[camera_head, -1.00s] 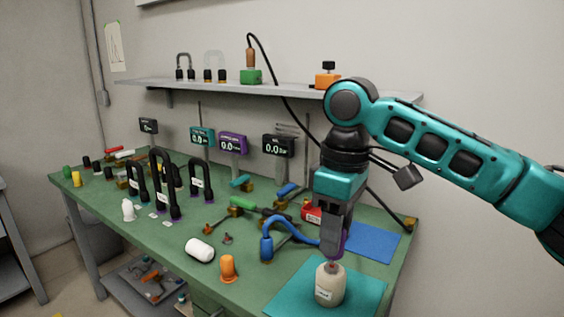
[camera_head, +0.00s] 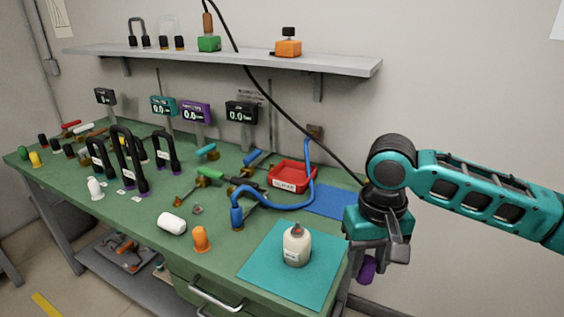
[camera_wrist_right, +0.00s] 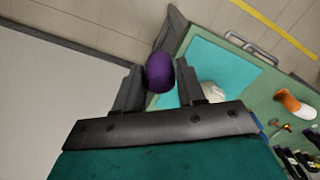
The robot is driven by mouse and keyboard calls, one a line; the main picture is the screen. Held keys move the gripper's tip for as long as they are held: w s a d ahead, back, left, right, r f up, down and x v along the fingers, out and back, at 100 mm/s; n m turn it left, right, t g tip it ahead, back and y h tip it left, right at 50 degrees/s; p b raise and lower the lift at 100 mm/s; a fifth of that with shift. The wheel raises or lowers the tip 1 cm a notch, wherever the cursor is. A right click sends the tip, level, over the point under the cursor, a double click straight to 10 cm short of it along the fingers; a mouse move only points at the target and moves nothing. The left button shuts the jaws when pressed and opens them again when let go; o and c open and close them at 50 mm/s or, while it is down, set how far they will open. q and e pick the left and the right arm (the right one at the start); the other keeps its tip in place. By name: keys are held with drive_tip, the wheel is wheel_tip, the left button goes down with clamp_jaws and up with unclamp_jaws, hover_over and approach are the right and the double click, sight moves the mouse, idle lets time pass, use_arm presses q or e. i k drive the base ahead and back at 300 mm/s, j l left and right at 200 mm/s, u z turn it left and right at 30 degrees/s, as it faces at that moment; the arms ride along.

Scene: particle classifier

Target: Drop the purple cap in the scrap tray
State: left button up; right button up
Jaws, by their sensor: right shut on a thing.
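My right gripper (camera_head: 372,256) is shut on the purple cap (camera_head: 367,269) and holds it in the air just off the right edge of the bench. In the right wrist view the purple cap (camera_wrist_right: 160,72) sits between the two fingers (camera_wrist_right: 155,88). The scrap tray, a small red tray (camera_head: 309,181) with a white label, stands on the bench behind and left of the gripper. The label is too small to read surely. My left gripper is not in view.
A cream bottle (camera_head: 297,247) stands uncapped on a teal mat (camera_head: 262,270). A blue hose (camera_head: 268,203) curves in front of the tray and up past its right side. A blue mat (camera_head: 338,202) lies beside it. A shelf (camera_head: 230,60) hangs above.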

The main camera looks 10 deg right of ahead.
sight(298, 179)
drive_tip(key=l+u, duration=0.5)
drive_tip(key=k+l+u, duration=0.1)
drive_tip(key=l+u, duration=0.35)
drive_tip(key=l, duration=0.25)
drive_tip(key=l+u, duration=0.55)
drive_tip(key=l, duration=0.15)
drive_tip(key=l+u, duration=0.3)
drive_tip(key=l, duration=0.15)
drive_tip(key=i+l+u, duration=0.1)
drive_tip(key=l+u, duration=0.2)
drive_tip(key=l, duration=0.15)
